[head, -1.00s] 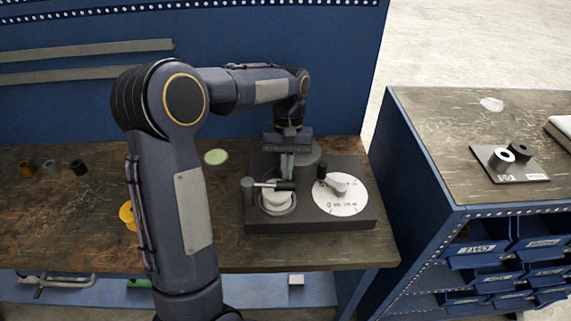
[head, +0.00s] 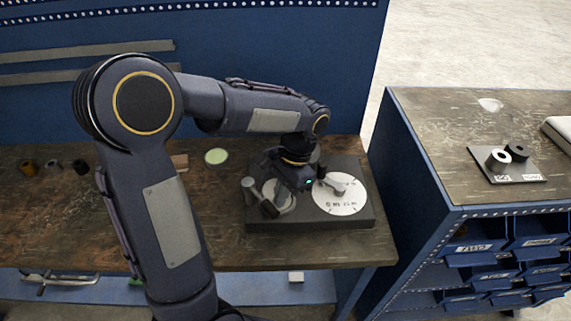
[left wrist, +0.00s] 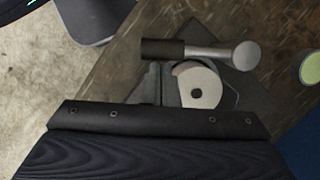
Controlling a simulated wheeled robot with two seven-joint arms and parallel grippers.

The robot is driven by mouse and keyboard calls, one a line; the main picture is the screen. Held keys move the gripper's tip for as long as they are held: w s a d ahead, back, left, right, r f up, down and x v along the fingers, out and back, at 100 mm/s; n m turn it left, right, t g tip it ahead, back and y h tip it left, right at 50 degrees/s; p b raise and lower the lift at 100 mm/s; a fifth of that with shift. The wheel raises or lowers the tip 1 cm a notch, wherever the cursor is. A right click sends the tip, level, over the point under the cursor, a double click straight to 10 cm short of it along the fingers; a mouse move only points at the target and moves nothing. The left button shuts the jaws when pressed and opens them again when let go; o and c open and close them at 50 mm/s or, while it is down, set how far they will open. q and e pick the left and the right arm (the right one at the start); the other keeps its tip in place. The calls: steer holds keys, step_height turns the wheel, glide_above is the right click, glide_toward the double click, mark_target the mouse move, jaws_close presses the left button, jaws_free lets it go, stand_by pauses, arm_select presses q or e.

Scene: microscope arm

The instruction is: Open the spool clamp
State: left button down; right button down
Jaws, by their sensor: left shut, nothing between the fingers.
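The dark fixture base (head: 365,215) sits on the workbench. The spool clamp is a lever with a silver arm and a black grip (head: 269,208) on a round post (head: 249,190) at the base's left. In the left wrist view the lever's black grip (left wrist: 162,49) and silver arm (left wrist: 207,54) lie beside the white spool (left wrist: 200,86), not across its middle. My left gripper (head: 290,184) is shut and empty, low over the base just behind the lever. It partly hides the spool in the head view; its fingertips are hard to make out. My right gripper is out of view.
A white marked dial (head: 340,205) with a small crank (head: 333,183) is right of the gripper. A green disc (head: 216,156) and several small spools (head: 52,165) lie to the left. A second bench (head: 430,120) stands right, across a gap.

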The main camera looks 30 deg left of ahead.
arm_select(q)
steer(key=m, duration=0.1)
steer(key=s+m, duration=0.2)
steer(key=shift+s+a+t+y, duration=0.25)
steer(key=shift+t+y, duration=0.05)
steer(key=shift+y, duration=0.1)
steer(key=shift+s+a+m+t+y+p, duration=0.2)
steer(key=shift+s+a+m, duration=0.3)
steer(key=shift+s+m, duration=0.3)
steer(key=shift+s+a+m+t+y+p, duration=0.1)
steer(key=shift+s+a+m+p, duration=0.1)
steer(key=shift+s+a+m, duration=0.45)
steer(key=shift+s+d, duration=0.15)
